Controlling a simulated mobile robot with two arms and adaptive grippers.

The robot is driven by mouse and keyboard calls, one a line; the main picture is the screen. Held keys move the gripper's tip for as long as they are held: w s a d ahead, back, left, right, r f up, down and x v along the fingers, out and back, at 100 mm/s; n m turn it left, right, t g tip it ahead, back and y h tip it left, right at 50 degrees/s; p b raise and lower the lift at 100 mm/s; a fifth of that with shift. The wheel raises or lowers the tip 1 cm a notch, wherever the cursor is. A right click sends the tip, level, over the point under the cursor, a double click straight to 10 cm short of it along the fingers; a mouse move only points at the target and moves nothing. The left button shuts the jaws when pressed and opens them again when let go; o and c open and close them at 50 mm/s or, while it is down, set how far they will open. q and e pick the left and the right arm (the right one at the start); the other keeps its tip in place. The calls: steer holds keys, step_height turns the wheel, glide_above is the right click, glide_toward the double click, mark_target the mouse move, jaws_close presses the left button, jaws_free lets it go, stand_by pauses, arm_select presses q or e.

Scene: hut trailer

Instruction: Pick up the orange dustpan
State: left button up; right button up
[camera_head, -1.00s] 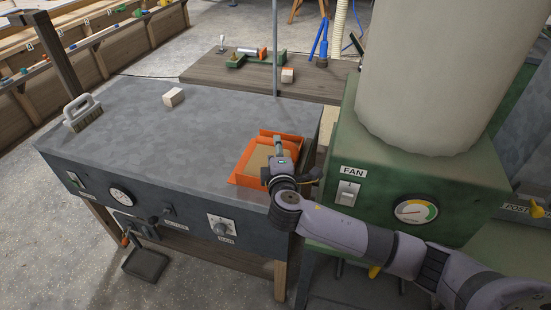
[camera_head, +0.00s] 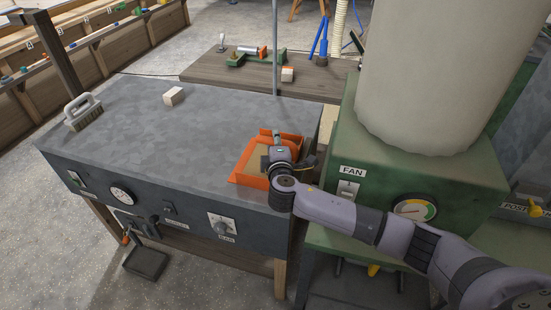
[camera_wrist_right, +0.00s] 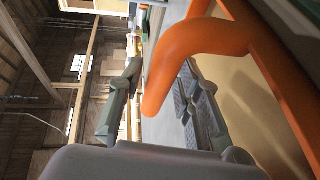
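The orange dustpan (camera_head: 245,180) lies near the right front corner of the grey-topped bench, with a tan inner surface. My right gripper (camera_head: 278,137) is over it and hides part of it. In the right wrist view, the dustpan's curved orange handle (camera_wrist_right: 190,40) reaches in from the top and its end lies between the two spread fingers (camera_wrist_right: 158,98). The fingers look apart, with gaps to the handle; whether either touches it I cannot tell. My left gripper is in no view.
A green fan unit (camera_head: 400,180) with a thick column stands close on the right. A low wooden table (camera_head: 215,72) is behind.

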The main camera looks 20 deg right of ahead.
jaws_close()
stand_by(0.5)
steer(key=shift+r, duration=0.15)
